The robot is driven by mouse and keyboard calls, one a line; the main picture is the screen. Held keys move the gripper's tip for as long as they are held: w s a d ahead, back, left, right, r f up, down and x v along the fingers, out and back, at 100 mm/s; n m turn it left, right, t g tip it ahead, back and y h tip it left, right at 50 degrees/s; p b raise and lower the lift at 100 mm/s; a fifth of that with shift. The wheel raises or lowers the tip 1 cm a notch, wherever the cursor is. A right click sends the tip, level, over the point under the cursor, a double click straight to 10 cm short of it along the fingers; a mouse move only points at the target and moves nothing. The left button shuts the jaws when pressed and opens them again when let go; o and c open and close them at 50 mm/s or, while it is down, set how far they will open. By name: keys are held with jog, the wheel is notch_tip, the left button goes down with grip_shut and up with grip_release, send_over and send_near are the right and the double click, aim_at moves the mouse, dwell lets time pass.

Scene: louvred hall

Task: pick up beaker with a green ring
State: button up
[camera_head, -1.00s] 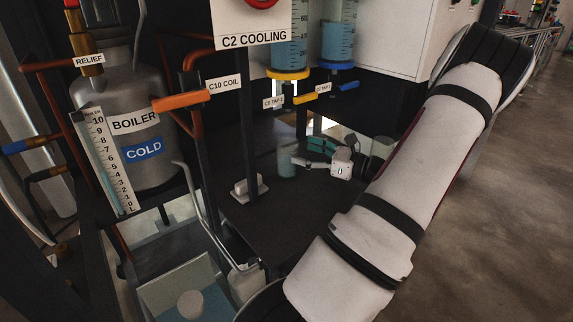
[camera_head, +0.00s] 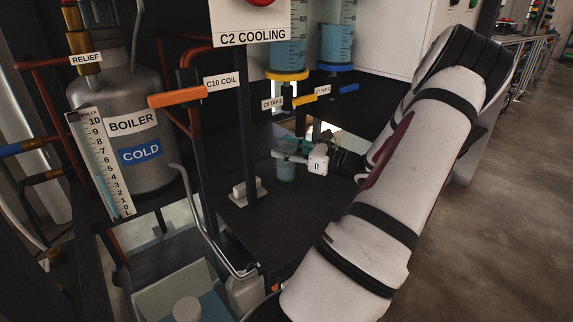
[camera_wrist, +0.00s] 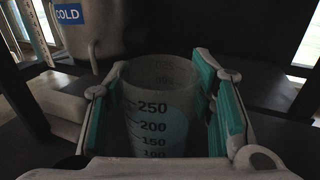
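A clear beaker (camera_wrist: 155,112) with dark volume marks up to 250 stands upright between my gripper's fingers in the wrist view. In the head view the beaker (camera_head: 286,172) stands on the dark bench top. I cannot make out a green ring on it. My gripper (camera_head: 291,158) reaches in from the right, with its fingers around the beaker's upper part. In the wrist view the teal pads of my gripper (camera_wrist: 160,90) lie either side of the beaker, spread, with a narrow gap at the left. Contact at the right is unclear. The beaker's lower part is hidden by the gripper.
A dark post on a pale foot (camera_head: 246,191) stands left of the beaker. Tap handles, yellow (camera_head: 302,99) and blue (camera_head: 347,88), hang above and behind. The boiler (camera_head: 135,125) and a water basin (camera_head: 180,292) are at left. The bench front is clear.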

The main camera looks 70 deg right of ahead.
jog(key=c, duration=0.3)
jog(key=shift+r, duration=0.15)
